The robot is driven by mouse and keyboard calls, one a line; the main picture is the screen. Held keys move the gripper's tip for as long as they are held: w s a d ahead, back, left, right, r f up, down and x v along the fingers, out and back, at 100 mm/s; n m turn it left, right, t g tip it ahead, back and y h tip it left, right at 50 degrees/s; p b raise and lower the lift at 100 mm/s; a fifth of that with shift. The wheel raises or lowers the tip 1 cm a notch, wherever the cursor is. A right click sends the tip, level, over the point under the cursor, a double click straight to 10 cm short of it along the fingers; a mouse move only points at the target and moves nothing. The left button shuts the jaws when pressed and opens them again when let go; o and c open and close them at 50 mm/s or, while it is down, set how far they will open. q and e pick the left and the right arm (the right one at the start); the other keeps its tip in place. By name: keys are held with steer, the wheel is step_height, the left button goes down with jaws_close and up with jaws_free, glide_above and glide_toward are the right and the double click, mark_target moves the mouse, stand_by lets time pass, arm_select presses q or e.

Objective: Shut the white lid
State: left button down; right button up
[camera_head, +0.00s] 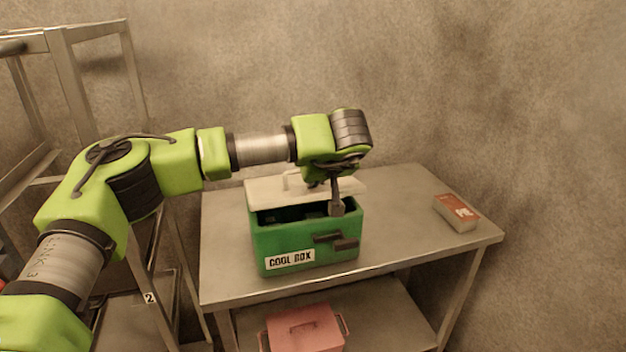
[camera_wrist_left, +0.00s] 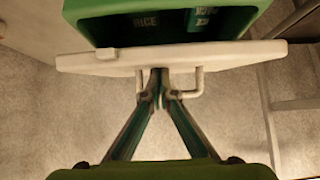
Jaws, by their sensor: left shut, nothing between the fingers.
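The green cool box (camera_head: 275,242) stands on the metal table, its front labelled "COOL BOX". Its white lid (camera_head: 262,191) is raised, and the dark inside shows between lid and front rim. My left gripper (camera_head: 337,208) reaches in from the left above the box, over its right half. In the left wrist view the gripper (camera_wrist_left: 163,76) is shut and empty, its fingertips close to the lid (camera_wrist_left: 90,62), between the posts of the lid's handle (camera_wrist_left: 197,85). I cannot tell whether they touch. My right gripper is not in view.
A red and white pack (camera_head: 457,213) lies at the table's (camera_head: 400,190) right side. A pink box (camera_head: 305,330) sits on the shelf below. A metal rack (camera_head: 65,50) stands at left. The tabletop right of the cool box is mostly clear.

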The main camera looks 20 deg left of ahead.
arm_select(q)
steer(key=shift+s+d+f+b, duration=0.1)
steer(key=shift+s+f+b, duration=0.05)
steer(key=shift+f+b, duration=0.15)
steer(key=shift+s+d+f+b, duration=0.1)
steer(key=shift+s+f+b, duration=0.05)
steer(key=shift+f, duration=0.25)
stand_by(0.6)
stand_by(0.4)
